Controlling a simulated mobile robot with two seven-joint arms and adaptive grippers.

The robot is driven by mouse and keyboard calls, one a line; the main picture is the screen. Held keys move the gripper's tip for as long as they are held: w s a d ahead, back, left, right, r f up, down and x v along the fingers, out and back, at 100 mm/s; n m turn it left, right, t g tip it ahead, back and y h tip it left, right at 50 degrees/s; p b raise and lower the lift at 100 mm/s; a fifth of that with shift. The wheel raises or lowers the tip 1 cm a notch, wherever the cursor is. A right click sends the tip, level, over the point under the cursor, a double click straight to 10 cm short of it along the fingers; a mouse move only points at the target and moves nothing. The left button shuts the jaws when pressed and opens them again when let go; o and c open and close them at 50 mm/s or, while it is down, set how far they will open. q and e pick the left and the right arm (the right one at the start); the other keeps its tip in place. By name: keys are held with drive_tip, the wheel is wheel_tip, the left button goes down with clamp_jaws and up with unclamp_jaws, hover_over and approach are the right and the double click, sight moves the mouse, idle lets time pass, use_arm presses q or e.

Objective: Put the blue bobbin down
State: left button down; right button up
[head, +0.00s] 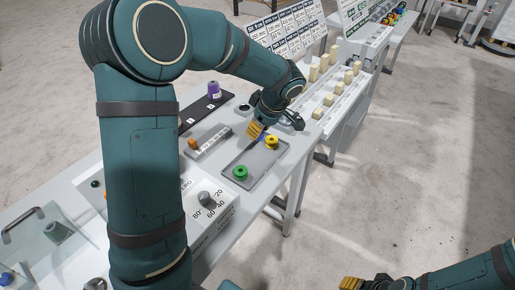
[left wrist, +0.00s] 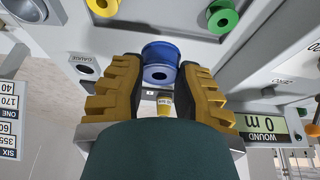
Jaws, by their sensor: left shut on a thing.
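The blue bobbin (left wrist: 161,54) is between the yellow fingers of my left gripper (left wrist: 160,85) in the left wrist view, with its round end and hole showing. In the head view my left gripper (head: 257,131) is over the far part of a shallow grey tray (head: 262,165), and the blue bobbin is mostly hidden there. A yellow bobbin (head: 272,142) stands close beside the gripper. A green bobbin (head: 240,173) stands at the tray's near end. My right gripper (head: 365,283) is at the bottom edge, away from the table, partly cut off.
A purple bobbin (head: 214,90) stands on a black strip (head: 206,112) behind the tray. A panel with a grey knob (head: 207,198) is in front. Several cream pegs stand on a white rack (head: 335,97).

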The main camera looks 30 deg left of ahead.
sight(261, 139)
use_arm(q)
wheel_tip(261, 139, down, 5)
drive_tip(key=shift+s+f+b, duration=0.15)
drive_tip(key=shift+b, duration=0.25)
drive_tip(key=shift+f+b, duration=0.3)
drive_tip(key=shift+f, duration=1.95)
drive_tip(key=shift+r, duration=0.1)
drive_tip(key=c, duration=0.8)
unclamp_jaws()
